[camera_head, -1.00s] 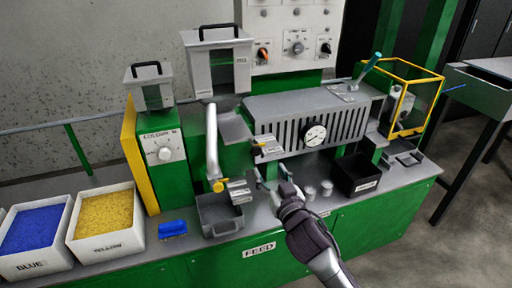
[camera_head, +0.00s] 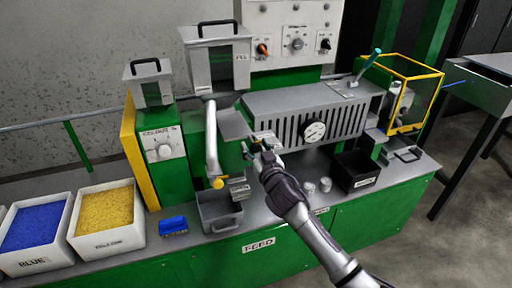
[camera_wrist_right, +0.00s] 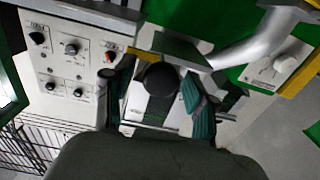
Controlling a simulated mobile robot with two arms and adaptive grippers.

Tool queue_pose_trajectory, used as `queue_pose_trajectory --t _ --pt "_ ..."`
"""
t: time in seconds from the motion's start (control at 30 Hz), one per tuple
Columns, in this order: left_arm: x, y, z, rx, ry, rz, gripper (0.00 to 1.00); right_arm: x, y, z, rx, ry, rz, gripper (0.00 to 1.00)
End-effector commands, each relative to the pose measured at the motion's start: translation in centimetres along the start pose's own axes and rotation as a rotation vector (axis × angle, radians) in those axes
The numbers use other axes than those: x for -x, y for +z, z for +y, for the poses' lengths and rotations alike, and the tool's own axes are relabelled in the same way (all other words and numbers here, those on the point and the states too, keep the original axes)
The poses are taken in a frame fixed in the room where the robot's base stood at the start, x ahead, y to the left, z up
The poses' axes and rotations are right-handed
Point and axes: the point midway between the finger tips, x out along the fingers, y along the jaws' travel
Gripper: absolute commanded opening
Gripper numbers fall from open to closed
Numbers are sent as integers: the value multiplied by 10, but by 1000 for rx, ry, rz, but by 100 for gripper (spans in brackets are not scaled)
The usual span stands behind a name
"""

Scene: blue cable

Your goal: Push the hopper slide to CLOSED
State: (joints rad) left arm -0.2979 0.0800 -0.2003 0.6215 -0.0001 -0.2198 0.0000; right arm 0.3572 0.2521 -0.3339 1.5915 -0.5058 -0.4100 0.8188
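My right gripper (camera_head: 254,146) is at the front of the machine, just below and to the right of the hopper (camera_head: 220,62) and its chute. In the right wrist view its two teal-padded fingers (camera_wrist_right: 156,95) are apart. A round black knob (camera_wrist_right: 160,77) shows between them, over a pale plate. Gaps show beside the knob, and I see no grip on it. In the head view the gripper covers most of the slide area, so the slide's position and its marking cannot be read. My left gripper is not in view.
A grey barrel cover with a round gauge (camera_head: 314,131) is right of the gripper. A bent silver pipe (camera_head: 211,140) and a grey bin (camera_head: 219,212) are on the left. A black box (camera_head: 357,172) and small metal cups (camera_head: 318,185) stand on the bench.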

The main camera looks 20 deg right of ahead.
Motion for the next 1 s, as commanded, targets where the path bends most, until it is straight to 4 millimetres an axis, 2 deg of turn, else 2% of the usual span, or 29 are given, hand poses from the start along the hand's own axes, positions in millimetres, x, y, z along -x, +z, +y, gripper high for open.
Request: queue_pose_trajectory --t 0.03,0.3,0.57,0.67,0.8,0.9,1.0 --pt "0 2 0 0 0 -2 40 0 0 0 0 0 0 45" --pt "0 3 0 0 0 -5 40 0 0 0 0 0 0 0" --pt "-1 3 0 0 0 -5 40 -2 1 0 0 1 0 0" --pt "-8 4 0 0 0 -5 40 -16 2 0 -3 1 2 0" --pt "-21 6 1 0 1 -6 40 -46 3 0 -3 2 2 0" --pt "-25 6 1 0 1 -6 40 -59 2 0 -1 1 1 0" --pt "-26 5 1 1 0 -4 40 -64 1 0 -2 1 0 0"
